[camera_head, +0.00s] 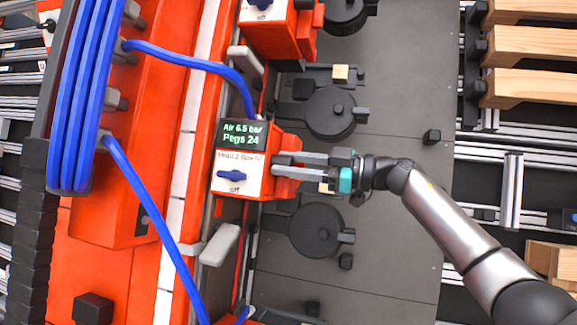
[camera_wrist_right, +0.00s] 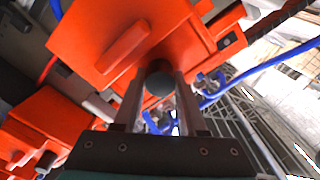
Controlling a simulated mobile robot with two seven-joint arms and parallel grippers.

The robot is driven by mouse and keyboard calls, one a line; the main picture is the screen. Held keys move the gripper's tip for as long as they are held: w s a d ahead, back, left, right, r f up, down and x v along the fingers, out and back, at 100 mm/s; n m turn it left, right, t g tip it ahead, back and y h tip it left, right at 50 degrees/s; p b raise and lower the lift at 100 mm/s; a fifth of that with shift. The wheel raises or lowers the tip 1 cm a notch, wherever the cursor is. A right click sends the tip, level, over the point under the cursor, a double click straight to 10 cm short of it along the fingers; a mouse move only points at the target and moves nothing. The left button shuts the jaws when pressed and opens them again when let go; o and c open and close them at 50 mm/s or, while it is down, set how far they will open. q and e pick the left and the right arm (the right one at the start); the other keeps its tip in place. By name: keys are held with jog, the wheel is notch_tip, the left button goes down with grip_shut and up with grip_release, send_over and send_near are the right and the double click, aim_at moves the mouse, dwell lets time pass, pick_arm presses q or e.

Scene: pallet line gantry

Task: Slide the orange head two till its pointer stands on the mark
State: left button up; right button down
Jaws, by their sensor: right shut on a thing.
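The orange head two (camera_head: 287,188) sits on the orange beam in the middle of the head view. Its white panel (camera_head: 226,187) has a blue switch at "Off", and its dark screen (camera_head: 241,136) reads "Air 6.5 bar, Pegs 24". My right gripper (camera_head: 277,165) reaches it from the right, fingers against its right side. In the wrist view the right gripper (camera_wrist_right: 160,88) is shut on a dark round knob (camera_wrist_right: 159,77) of the orange head (camera_wrist_right: 125,38). I cannot make out the pointer or the mark. My left gripper is not in view.
Another orange head (camera_head: 290,35) stands above on the same beam (camera_head: 115,140). Blue hoses (camera_head: 150,210) run across the beam. Dark round plates (camera_head: 330,110) lie on the grey deck (camera_head: 395,255). Wooden boards (camera_head: 530,50) are stacked at the upper right.

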jog(key=shift+r, duration=0.15)
jog(key=c, duration=0.7)
grip_release()
jog(key=shift+c, duration=0.2)
jog(key=shift+d, duration=0.1)
jog(key=b+v, duration=0.3)
jog(key=v, duration=1.2)
jog(key=shift+s, duration=0.1)
